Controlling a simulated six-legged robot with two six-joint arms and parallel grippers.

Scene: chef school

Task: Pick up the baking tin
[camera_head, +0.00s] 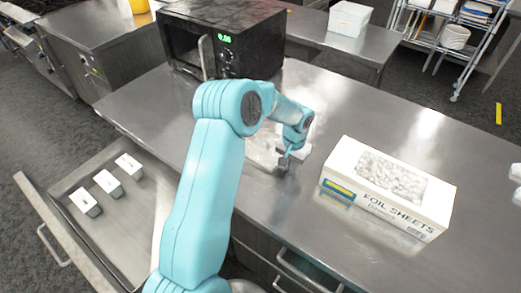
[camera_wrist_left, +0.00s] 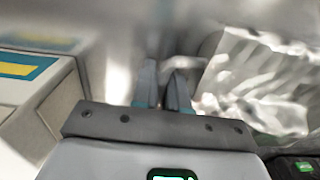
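The baking tin looks like a shiny, crinkled silver tray. In the head view a pale, shiny part of it (camera_head: 263,154) shows on the steel counter, partly hidden behind my left arm. In the left wrist view it is the crumpled silver surface (camera_wrist_left: 258,82) right of the fingers. My left gripper (camera_head: 289,161) points down at the right side of the tin, low over the counter. In the left wrist view its fingers (camera_wrist_left: 164,90) are close together with a narrow gap. Whether the tin's rim is between them cannot be made out. My right gripper is not in view.
A white foil sheets box (camera_head: 388,187) stands on the counter close right of the gripper. A black microwave (camera_head: 222,38) is at the back left. An open drawer (camera_head: 140,232) with several white blocks juts out at the left. The counter behind the box is clear.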

